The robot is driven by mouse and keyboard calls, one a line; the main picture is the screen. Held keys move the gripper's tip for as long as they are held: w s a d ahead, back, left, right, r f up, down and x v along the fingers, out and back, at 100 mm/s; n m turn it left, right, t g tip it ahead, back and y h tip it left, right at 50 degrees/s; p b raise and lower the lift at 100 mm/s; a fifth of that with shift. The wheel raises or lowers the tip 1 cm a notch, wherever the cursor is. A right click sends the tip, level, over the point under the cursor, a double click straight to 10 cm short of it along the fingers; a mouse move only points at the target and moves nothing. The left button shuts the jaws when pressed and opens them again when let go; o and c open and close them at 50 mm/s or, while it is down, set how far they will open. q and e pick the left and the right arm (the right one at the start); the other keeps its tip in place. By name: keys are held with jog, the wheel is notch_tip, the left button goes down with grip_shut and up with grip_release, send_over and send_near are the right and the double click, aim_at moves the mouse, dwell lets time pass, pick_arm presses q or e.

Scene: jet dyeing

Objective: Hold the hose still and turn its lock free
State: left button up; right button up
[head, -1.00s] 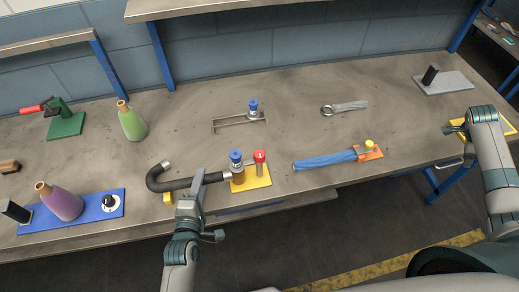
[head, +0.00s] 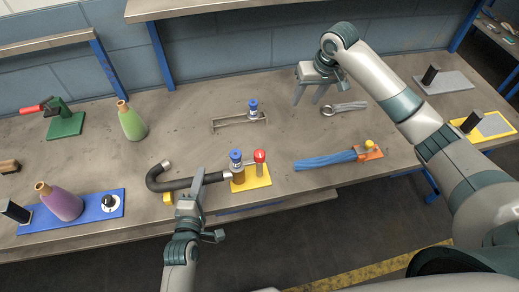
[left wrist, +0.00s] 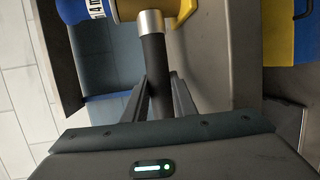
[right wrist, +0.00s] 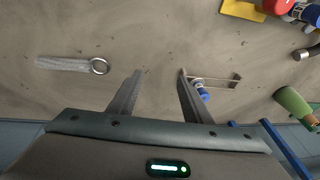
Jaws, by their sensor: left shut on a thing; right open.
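The black hose (head: 178,184) lies near the table's front edge, one curved end with a metal tip at the left. Its right end meets a fitting with a blue cap (head: 236,156) on a yellow plate (head: 256,178), beside a red-topped post (head: 260,157). My left gripper (head: 197,180) is shut on the hose left of the fitting; the left wrist view shows the hose (left wrist: 158,75) between its fingers below a metal collar (left wrist: 151,22).
A metal bracket (head: 230,124) with a blue-capped part stands behind the fitting. Green (head: 131,122) and purple (head: 62,203) bottles stand at left. The table's middle is mostly clear.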

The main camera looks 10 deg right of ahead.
jog(key=s+a+r+n+g, duration=0.1)
jog(key=s+a+r+n, duration=0.1)
jog(key=a+n, duration=0.3)
jog(key=s+a+r+n, duration=0.2)
jog(key=a+r+n, duration=0.15)
jog(key=a, duration=0.35)
jog(key=r+n+g+h, duration=0.1)
jog(key=r+n+g, duration=0.1)
jog(key=n, duration=0.8)
send_over(259, 153)
jog(key=shift+s+f+m, duration=0.1)
jog(key=shift+f+m, duration=0.05)
jog(key=shift+m, duration=0.1)
jog(key=shift+f, duration=0.15)
notch_tip(259, 153, down, 12)
jog(key=shift+r, duration=0.15)
jog(key=shift+c, duration=0.7)
jog(key=c, duration=0.9)
